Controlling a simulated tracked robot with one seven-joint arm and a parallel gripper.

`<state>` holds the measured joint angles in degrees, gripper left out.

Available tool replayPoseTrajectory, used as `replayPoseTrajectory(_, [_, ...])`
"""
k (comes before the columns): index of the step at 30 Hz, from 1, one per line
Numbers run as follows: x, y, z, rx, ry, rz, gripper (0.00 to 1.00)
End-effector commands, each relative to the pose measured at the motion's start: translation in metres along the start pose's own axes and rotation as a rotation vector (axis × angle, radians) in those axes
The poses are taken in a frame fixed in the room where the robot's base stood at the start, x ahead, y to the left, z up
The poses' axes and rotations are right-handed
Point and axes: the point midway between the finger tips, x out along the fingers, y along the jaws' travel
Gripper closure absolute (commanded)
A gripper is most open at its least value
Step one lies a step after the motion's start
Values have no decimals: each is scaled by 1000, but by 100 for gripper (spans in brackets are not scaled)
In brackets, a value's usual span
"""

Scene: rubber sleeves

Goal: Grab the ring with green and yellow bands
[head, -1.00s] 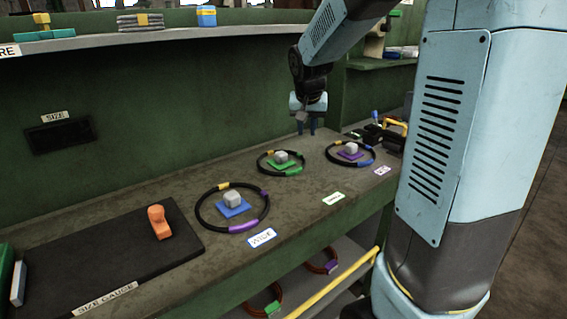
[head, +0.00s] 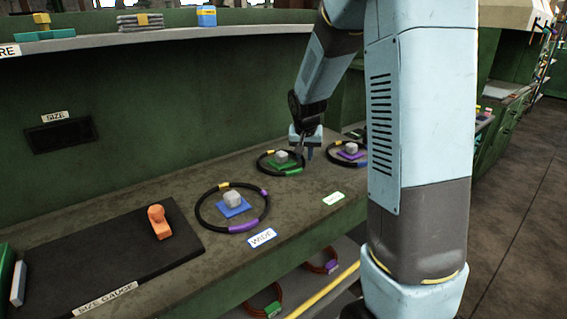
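The ring with green and yellow bands (head: 292,171) is a thin black ring lying flat on the bench. Its yellow band is at the back left and its green band at the front right. A grey cube on a green square (head: 282,160) stands inside it. My gripper (head: 305,157) points down at the ring's right side, with its two fingers apart. The near finger overlaps the ring's right edge in the picture. I cannot tell whether it touches the ring. Nothing shows held between the fingers.
A larger ring with yellow and purple bands (head: 243,226) lies to the left around a blue square. Another ring (head: 334,162) with a purple square lies to the right, partly behind my arm. A black size gauge board (head: 100,262) carries an orange piece (head: 158,222).

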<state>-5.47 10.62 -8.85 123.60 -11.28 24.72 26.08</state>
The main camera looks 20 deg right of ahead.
Motion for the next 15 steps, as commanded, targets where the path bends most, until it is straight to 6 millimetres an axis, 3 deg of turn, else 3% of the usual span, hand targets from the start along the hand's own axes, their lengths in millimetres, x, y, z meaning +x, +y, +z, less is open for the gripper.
replayPoseTrajectory(6, [21,0,0,1,-1,1,76])
replayPoseTrajectory(15, [23,1,0,1,0,1,76])
